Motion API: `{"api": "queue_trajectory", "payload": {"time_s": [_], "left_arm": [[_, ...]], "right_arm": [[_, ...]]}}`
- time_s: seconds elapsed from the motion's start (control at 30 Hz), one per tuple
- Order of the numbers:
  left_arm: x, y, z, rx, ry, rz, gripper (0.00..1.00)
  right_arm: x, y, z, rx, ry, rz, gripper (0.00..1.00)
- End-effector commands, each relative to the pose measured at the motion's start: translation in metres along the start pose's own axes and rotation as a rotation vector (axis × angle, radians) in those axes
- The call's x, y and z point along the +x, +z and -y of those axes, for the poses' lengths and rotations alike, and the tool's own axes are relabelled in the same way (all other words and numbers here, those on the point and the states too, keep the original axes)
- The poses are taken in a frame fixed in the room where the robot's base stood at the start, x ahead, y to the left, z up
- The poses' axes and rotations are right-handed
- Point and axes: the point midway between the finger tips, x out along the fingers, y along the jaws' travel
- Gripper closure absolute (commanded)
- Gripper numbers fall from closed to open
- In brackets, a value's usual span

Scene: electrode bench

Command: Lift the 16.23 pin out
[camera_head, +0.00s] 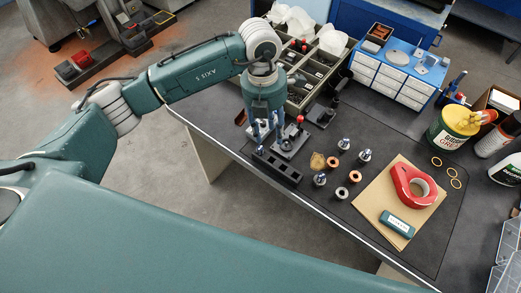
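My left gripper (267,138) points down over the near left part of the bench, beside a black block (278,166) with square openings along its top. Its blue fingers are small in the view, and I cannot tell whether they are open or shut on something. No size marking is legible, so I cannot pick out the 16.23 pin. Silver upright pieces with round tops stand on the mat to the right, one at the back (344,143), one at the right (365,155) and one in front (320,180). My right gripper is out of view.
Copper-coloured rings (355,176) stand among the silver pieces. A grey fixture with a red knob (291,139) is close to the gripper. A divided bin (312,75) lies behind it. Red tape (414,187) lies on brown card (375,205). The front right mat is clear.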

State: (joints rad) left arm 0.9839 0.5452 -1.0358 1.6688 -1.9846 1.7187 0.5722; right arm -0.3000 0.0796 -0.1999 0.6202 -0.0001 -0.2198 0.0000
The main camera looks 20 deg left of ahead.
Motion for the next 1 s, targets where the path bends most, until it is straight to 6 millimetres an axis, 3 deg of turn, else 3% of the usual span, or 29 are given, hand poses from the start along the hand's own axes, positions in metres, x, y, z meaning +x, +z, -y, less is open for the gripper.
{"api": "queue_trajectory", "payload": {"time_s": [0.03,0.17,0.4,0.67,0.8,1.0], "left_arm": [[-0.005,-0.001,-0.015,-0.012,0.052,-0.012,0.62],[-0.001,-0.005,-0.032,-0.028,0.105,-0.03,0.62],[0.035,-0.006,-0.034,-0.028,0.102,-0.031,0.62],[0.056,-0.006,-0.035,-0.026,0.099,-0.031,0.62],[0.078,-0.006,-0.037,-0.027,0.1,-0.032,0.62],[0.098,-0.006,-0.04,-0.025,0.101,-0.028,0.62]], "right_arm": [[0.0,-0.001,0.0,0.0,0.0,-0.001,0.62],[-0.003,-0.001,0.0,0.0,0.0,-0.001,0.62],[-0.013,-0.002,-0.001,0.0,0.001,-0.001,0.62],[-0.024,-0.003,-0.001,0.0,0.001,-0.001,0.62],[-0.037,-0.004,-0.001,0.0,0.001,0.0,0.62],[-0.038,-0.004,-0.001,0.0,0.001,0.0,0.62]]}}
